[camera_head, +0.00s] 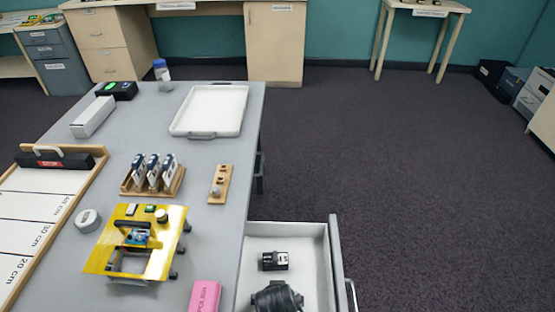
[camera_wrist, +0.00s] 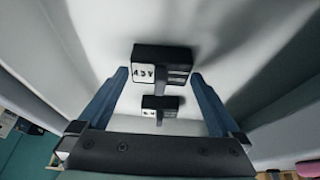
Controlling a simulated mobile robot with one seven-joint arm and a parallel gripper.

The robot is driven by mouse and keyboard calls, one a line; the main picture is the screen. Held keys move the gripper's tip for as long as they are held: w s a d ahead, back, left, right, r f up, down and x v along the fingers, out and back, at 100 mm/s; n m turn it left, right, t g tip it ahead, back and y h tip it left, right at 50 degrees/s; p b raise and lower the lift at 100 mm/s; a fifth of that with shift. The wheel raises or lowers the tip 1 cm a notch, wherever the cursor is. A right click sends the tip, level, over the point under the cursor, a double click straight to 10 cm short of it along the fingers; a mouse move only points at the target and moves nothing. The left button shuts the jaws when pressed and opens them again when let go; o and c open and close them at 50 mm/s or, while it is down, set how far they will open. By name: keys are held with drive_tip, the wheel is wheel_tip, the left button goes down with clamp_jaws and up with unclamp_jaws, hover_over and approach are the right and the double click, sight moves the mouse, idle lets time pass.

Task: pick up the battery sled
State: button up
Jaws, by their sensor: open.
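The battery sled, seemingly the small black piece (camera_head: 275,261) with pale markings, lies in the open drawer. In the wrist view it shows as a black block (camera_wrist: 178,56) with a white lettered label, joined by a narrow neck to a smaller black block. My gripper (camera_wrist: 160,76) is open, with one blue finger on each side of the sled and visible gaps to both. Nothing is held. In the head view the dark end of my arm (camera_head: 277,298) is over the drawer, just in front of the sled; the fingertips cannot be made out there.
The drawer (camera_head: 327,268) has a pale floor and raised walls close around my gripper. The grey table (camera_head: 215,240) beside it carries a yellow board (camera_head: 100,255), a pink block (camera_head: 205,297), a wooden rack (camera_head: 128,185) and a white tray (camera_head: 181,127).

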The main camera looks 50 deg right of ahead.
drive_tip(key=c, duration=1)
wheel_tip(320, 180, up, 10)
drive_tip(key=shift+p, duration=1.15)
